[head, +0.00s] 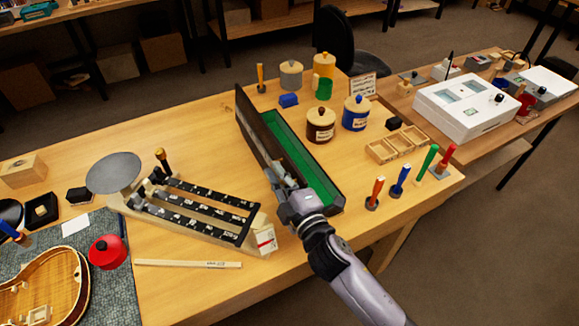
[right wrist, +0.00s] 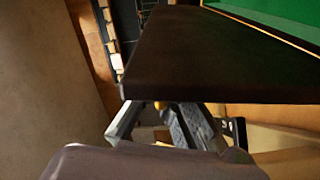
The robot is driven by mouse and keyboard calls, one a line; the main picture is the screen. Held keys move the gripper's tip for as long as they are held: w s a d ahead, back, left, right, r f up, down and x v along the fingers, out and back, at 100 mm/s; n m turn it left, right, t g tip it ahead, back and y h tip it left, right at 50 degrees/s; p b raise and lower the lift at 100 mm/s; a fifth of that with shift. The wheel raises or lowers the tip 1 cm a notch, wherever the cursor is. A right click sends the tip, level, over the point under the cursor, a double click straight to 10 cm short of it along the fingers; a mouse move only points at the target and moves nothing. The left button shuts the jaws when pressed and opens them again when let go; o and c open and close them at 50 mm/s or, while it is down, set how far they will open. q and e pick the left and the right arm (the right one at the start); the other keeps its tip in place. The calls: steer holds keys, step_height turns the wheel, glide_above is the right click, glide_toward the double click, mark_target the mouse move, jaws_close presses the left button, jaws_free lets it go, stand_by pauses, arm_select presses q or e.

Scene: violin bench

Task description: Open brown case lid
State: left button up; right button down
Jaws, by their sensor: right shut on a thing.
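The brown case (head: 312,170) has a green lining and lies on the bench. Its dark brown lid (head: 255,130) stands raised along the case's left side, so the green inside shows. My right gripper (head: 283,183) is at the near end of the lid, shut on it. In the right wrist view the lid (right wrist: 215,60) is a large dark panel, with the fingers (right wrist: 165,118) at its lower edge; the panel hides part of the fingertips. The green lining also shows there at the top right. My left gripper is not in view.
Lidded jars (head: 321,124), a divided wooden tray (head: 396,145) and upright colored-handled tools (head: 400,180) stand to the right. A violin body (head: 45,285) lies at the lower left. Bare bench shows behind the scale.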

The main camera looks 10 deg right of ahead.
steer(key=shift+s+a+f+n, duration=0.2)
steer(key=shift+a+f+n, duration=0.05)
steer(key=shift+a+n, duration=0.2)
steer(key=shift+s+a+f+n, duration=0.2)
steer(key=shift+a+n, duration=0.25)
steer(key=c, duration=1.7)
jaws_free()
steer(key=shift+f, duration=0.1)
steer(key=shift+w+d, duration=0.1)
steer(key=shift+d, duration=0.1)
steer(key=v, duration=1.2)
